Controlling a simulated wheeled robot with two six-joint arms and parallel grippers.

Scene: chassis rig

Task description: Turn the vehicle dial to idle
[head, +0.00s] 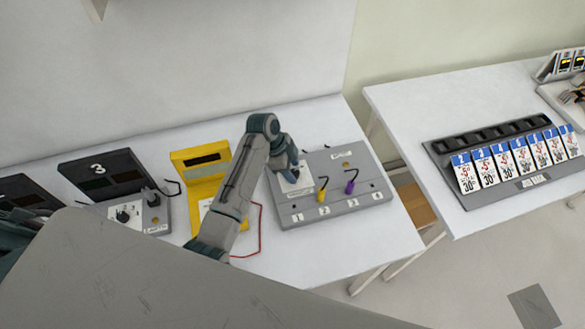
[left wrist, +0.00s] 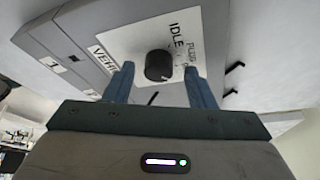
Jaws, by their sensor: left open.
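The vehicle dial (left wrist: 158,65) is a round black knob on a white plate (left wrist: 135,42) in the left wrist view. The plate reads "IDLE" beside the knob, with another label partly cut off near it and "VEHI..." on the panel edge. Where the knob points is hard to tell. My left gripper (left wrist: 159,85) is open, with one finger on each side of the knob in the picture; contact cannot be told. In the head view my left gripper (head: 292,174) is over the white plate on the grey panel (head: 350,196) and hides the dial. My right gripper is not in view.
The panel also holds a yellow plug (head: 321,196) and a purple plug (head: 350,187). A yellow meter (head: 203,160) with a red wire and a black-screened unit (head: 98,172) stand to the left. A second table (head: 440,110) holds a card rack (head: 445,165).

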